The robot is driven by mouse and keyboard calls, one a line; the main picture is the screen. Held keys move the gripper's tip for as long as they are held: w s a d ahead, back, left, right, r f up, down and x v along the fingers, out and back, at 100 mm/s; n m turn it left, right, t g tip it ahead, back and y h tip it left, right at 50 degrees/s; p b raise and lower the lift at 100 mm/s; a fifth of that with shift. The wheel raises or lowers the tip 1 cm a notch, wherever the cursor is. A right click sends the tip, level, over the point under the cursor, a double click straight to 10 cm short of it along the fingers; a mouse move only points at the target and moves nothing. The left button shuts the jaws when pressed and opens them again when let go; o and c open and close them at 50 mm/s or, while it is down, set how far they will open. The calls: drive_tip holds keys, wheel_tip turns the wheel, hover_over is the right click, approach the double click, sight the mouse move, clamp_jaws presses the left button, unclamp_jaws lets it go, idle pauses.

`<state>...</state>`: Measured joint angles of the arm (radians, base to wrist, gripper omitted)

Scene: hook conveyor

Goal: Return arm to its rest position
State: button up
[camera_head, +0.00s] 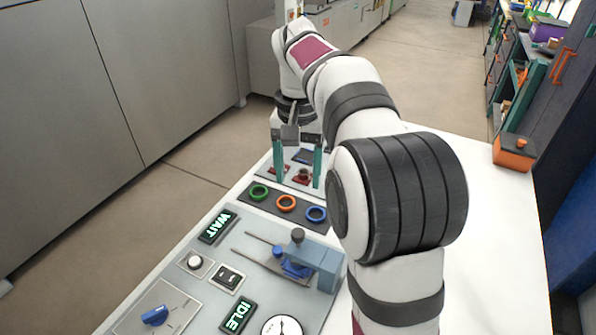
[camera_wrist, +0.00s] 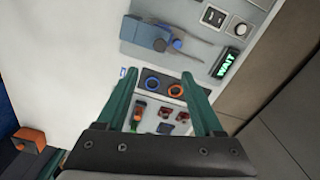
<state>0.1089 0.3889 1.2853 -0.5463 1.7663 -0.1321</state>
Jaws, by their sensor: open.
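My gripper (camera_head: 298,166) has two green fingers pointing down over the far end of the panel on the white table. The fingers are spread apart with nothing between them, and they also show in the wrist view (camera_wrist: 160,88).
The grey panel carries a "WAIT" display (camera_head: 217,227), an "IDLE" display (camera_head: 238,315), a blue knob (camera_head: 154,316), a rocker switch (camera_head: 228,278), a gauge (camera_head: 281,327) and a blue fixture (camera_head: 318,262) with rails. The table's right side is clear.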

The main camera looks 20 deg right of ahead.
drive_tip(key=s+a+f, duration=0.2)
drive_tip(key=s, duration=0.7)
drive_tip(key=s+a+f+y, duration=0.1)
drive_tip(key=s+a+f, duration=0.2)
drive_tip(key=s, duration=0.7)
drive_tip(key=s+a+f, duration=0.3)
drive_tip(key=s, duration=0.7)
drive_tip(key=shift+s+f+y, duration=0.15)
drive_tip(key=shift+f+y, duration=0.05)
drive_tip(key=shift+y, duration=0.2)
